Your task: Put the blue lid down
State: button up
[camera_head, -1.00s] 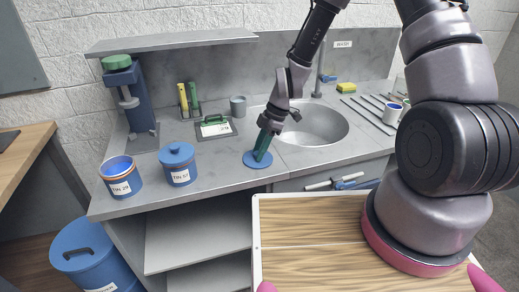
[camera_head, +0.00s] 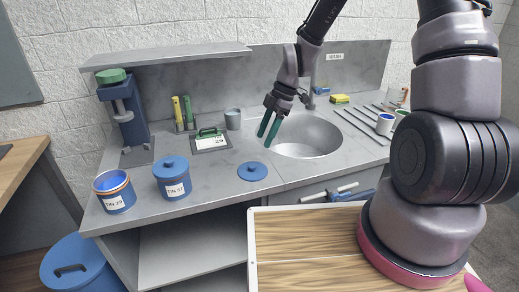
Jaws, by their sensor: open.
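The blue lid (camera_head: 252,171) lies flat on the grey counter (camera_head: 215,190), knob up, near the front edge and left of the sink. My gripper (camera_head: 268,136) is open and empty, above and a little right of the lid, apart from it. Its two green fingers are spread with a gap between them. An open tin labelled TIN 29 (camera_head: 115,192) stands at the counter's left end, its rim orange and its inside blue. A closed blue tin labelled TIN 57 (camera_head: 173,179) stands right of it with its lid on.
A green-handled card marked 29 (camera_head: 211,140), a grey cup (camera_head: 232,119) and a blue press-like stand (camera_head: 131,118) are behind. The sink (camera_head: 307,135) is right of the lid. Rods, an open tin (camera_head: 385,123) and a yellow sponge (camera_head: 339,98) lie further right. A blue bin (camera_head: 82,265) stands below left.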

jog(key=shift+v, duration=1.1)
jog(key=s+d+r+m+t+h, duration=0.1)
jog(key=s+d+r+m+t, duration=0.1)
jog(key=d+r+m, duration=0.5)
jog(key=s+d+r+m+t+h, duration=0.1)
jog(key=s+d+r+m+t, duration=0.1)
jog(key=r+m, duration=0.5)
jog(key=s+d+r+m+t, duration=0.25)
jog(key=d+r+m, duration=0.2)
jog(key=r, duration=0.55)
jog(key=s+d+r+m+t, duration=0.2)
jog(key=s+d+r+m, duration=0.2)
jog(key=s+m, duration=0.3)
jog(key=shift+r, duration=0.7)
jog(key=shift+d, duration=0.1)
